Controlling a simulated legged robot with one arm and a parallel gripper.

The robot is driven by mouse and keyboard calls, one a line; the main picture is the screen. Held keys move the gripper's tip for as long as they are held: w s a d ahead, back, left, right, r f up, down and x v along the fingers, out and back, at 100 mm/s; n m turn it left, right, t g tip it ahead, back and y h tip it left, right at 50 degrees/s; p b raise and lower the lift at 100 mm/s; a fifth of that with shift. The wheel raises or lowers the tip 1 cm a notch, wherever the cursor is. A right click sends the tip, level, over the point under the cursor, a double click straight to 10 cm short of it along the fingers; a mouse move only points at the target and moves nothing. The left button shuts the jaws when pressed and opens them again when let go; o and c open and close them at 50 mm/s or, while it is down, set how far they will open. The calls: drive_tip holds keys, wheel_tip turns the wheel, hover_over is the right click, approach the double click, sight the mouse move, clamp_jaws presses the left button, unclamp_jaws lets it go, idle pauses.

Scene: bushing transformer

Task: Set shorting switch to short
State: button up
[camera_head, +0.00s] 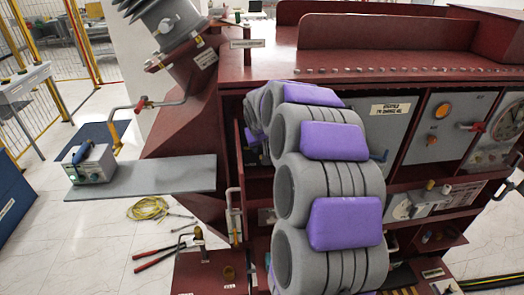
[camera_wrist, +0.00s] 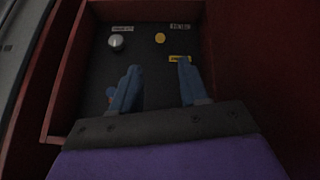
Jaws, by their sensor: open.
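In the wrist view, my gripper (camera_wrist: 158,67) is open and empty, its two blue fingers apart in front of a dark panel (camera_wrist: 148,60). The panel sits inside a dark red recess. A pale round knob (camera_wrist: 116,42) is on the panel at upper left, with a white label above it. A round yellow part (camera_wrist: 160,38) is to its right. Label text is too blurred to read, so I cannot tell which part is the shorting switch. In the head view my arm hides my gripper.
Dark red walls (camera_wrist: 245,60) enclose the panel closely on both sides. In the head view, the dark red transformer (camera_head: 350,72) has gauges and a valve at right. A grey shelf (camera_head: 150,178) holding a small device (camera_head: 90,165) juts out at left. A yellow cable (camera_head: 148,209) lies on the floor.

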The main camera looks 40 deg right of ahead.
drive_tip(key=v, duration=0.5)
drive_tip(key=shift+s+a+r, duration=0.1)
drive_tip(key=shift+r, duration=0.05)
idle(0.4)
